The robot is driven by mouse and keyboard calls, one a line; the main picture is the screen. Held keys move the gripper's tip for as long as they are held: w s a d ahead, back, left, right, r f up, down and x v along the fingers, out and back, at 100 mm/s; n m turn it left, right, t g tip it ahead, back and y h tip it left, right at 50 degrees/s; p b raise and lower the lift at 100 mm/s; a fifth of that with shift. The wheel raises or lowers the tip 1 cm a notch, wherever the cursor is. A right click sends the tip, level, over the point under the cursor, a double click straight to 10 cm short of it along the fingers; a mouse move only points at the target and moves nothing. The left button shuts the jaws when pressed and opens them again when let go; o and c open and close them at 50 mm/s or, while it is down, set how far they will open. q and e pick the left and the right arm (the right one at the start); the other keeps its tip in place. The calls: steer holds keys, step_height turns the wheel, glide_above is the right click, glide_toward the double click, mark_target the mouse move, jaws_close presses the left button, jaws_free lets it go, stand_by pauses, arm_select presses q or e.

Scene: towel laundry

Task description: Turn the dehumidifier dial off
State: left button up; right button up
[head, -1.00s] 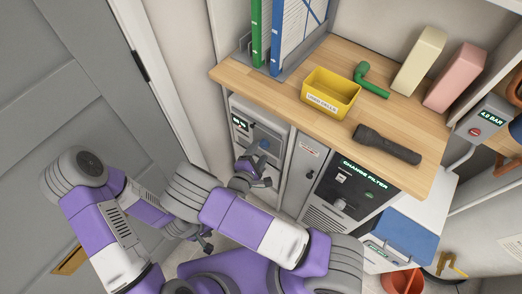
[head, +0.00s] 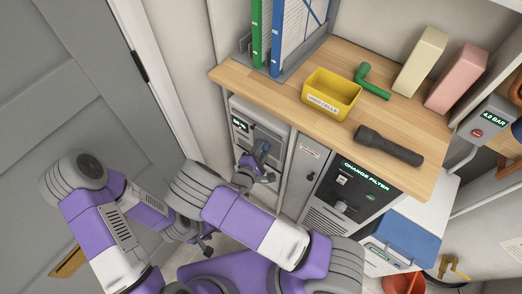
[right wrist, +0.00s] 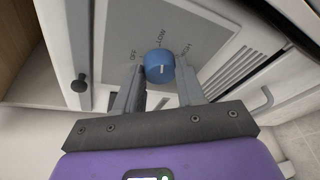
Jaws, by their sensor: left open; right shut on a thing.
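The dehumidifier (head: 274,126) is the pale unit with a grey panel under the left end of the wooden counter. Its blue dial (right wrist: 160,65) shows in the right wrist view, on a grey plate lettered OFF, LOW and HIGH. A short white mark is on the dial; which label it points to is hard to tell. My right gripper (right wrist: 161,88) is shut on the dial, one finger on each side; in the head view it is at the front of the unit. My left gripper (head: 206,247) is open and empty, low near the floor, apart from the unit.
The wooden counter (head: 296,110) overhangs the dehumidifier and bears a yellow bin (head: 331,94) and a flashlight (head: 388,146). A grey door (head: 60,100) is at left.

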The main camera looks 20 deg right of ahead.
steer(key=shift+w+a+n+g+h+p, duration=0.1)
steer(key=shift+n+g+h+p, duration=0.55)
steer(key=shift+n, duration=1.05)
steer(key=shift+w+a+n+g+h+p, duration=0.1)
steer(key=shift+n+g+h+p, duration=0.2)
steer(key=shift+n+g+p, duration=1.05)
steer(key=shift+w+a+n+g+h+p, duration=0.1)
steer(key=shift+n+g+h+p, duration=0.35)
steer(key=shift+n, duration=1.6)
steer(key=shift+d, duration=0.1)
steer(key=o, duration=1)
steer(key=shift+o, duration=0.2)
steer(key=shift+r, duration=0.1)
